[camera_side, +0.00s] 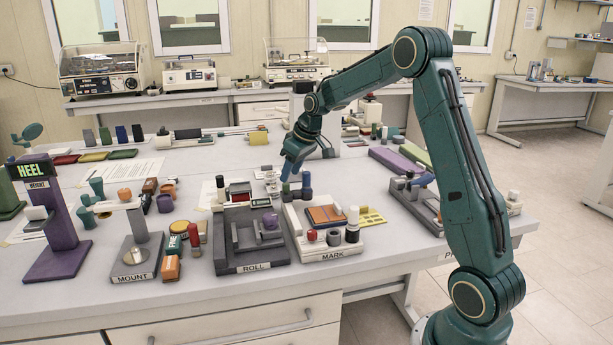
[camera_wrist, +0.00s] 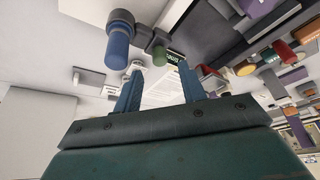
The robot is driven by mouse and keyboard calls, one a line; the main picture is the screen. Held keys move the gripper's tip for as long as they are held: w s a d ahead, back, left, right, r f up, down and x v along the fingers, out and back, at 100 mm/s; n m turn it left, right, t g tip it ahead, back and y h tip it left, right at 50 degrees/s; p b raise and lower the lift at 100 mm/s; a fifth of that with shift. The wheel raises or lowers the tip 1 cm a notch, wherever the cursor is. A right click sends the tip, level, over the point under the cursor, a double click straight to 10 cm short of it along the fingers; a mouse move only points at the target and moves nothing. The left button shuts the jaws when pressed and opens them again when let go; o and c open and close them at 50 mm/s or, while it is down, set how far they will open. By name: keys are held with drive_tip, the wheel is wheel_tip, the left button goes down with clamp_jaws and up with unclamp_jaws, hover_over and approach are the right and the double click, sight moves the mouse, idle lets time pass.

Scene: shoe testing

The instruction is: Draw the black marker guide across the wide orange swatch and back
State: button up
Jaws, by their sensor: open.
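The orange swatch (camera_side: 327,215) lies flat on the pale MARK station (camera_side: 330,253), right of the ROLL station. A short black cylinder (camera_side: 334,237) stands at the station's front edge, beside a red-topped piece and a white-topped dark piece (camera_side: 352,226). Which of the dark pieces is the black marker guide I cannot tell for certain. My gripper (camera_side: 290,174) is above the back left of the MARK station, behind the swatch and apart from it. In the wrist view my gripper (camera_wrist: 160,72) has its blue fingers spread, with nothing seen between them. The swatch is not clear there.
Blue pegs (camera_side: 306,188) stand at the back of the MARK station, close to my gripper. The dark ROLL station (camera_side: 250,255) is directly left. A yellow card (camera_side: 372,217) lies to the right. A blue cylinder (camera_wrist: 118,38) shows near the fingers in the wrist view.

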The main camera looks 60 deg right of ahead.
sight(288, 184)
drive_tip(key=shift+x, duration=1.95)
clamp_jaws()
